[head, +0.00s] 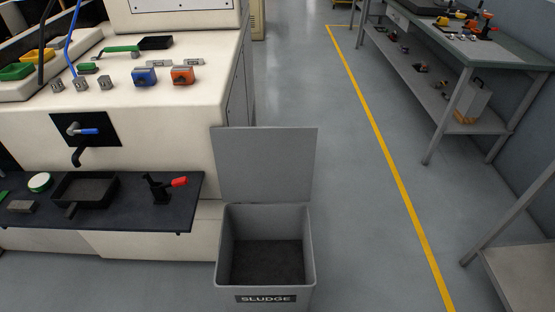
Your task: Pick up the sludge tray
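A shallow black tray (100,202) with a short handle at its front sits on the dark shelf (133,212) of the cream machine at the left. It appears to be the sludge tray, and its floor looks dark brown. A grey bin (306,296) labelled SLUDGE stands on the floor right of the shelf. Its lid (264,165) is raised, and dark material (266,263) covers its bottom. Neither of my grippers is in view.
A green-white round item (40,182), a small grey block (21,207) and a red-handled clamp (160,188) share the shelf. A tap with a blue handle (88,131) is above the tray. A grey workbench (432,54) stands at the right. The central floor (345,190) is clear.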

